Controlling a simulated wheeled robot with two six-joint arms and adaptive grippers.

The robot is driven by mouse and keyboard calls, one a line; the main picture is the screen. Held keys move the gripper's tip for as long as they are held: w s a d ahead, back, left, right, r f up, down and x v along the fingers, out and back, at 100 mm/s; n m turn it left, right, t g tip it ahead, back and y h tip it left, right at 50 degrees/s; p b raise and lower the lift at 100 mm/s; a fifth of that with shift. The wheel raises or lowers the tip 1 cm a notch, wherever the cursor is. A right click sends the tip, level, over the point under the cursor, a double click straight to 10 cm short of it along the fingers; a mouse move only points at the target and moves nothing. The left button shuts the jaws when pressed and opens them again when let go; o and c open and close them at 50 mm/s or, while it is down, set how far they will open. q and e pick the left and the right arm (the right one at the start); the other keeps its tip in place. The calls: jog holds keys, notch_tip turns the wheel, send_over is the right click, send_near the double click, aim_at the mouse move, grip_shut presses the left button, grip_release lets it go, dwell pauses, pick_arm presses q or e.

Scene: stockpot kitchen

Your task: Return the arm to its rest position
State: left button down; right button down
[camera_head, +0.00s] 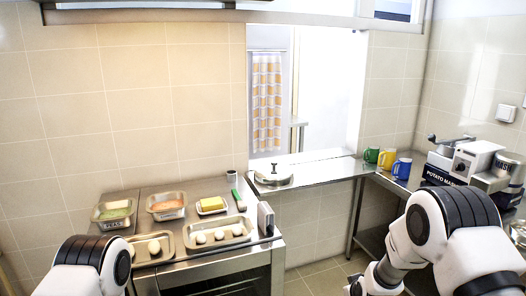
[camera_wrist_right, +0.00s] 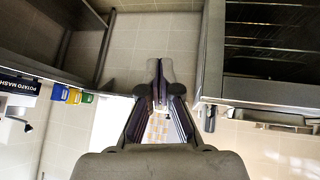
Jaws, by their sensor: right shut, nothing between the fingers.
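My right arm (camera_head: 443,232) comes in at the lower right of the head view, bent, in front of the side counter. In the right wrist view my right gripper (camera_wrist_right: 158,68) is shut, with its fingers together and nothing between them. It hangs in free air between the oven-like unit (camera_wrist_right: 268,55) and the steel side table (camera_wrist_right: 50,50), touching neither. My left arm (camera_head: 92,265) shows only as a white and black link at the lower left of the head view; its gripper is out of sight.
The steel counter holds trays of food, including a tray with pale round pieces (camera_head: 217,245). A round lid (camera_head: 273,177) lies on the back ledge. Green, yellow and blue mugs (camera_head: 402,168) and a potato masher machine (camera_head: 462,160) stand at right. Open floor (camera_head: 318,278) lies between the counters.

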jog(key=s+f+g, duration=0.2)
jog(key=s+f, duration=0.4)
jog(key=s, duration=0.3)
jog(key=s+f+m+g+b, duration=0.1)
jog(key=s+f+g, duration=0.1)
jog(key=s+f, duration=0.5)
jog(key=s+f+g, duration=0.2)
jog(key=s+f, duration=0.2)
jog(key=s, duration=0.7)
jog(key=s+r+m+g, duration=0.1)
jog(key=s+r+m, duration=0.1)
jog(key=s, duration=1.3)
jog(key=shift+s+r+g, duration=0.2)
jog(key=shift+r+g, duration=0.2)
jog(key=shift+r, duration=0.05)
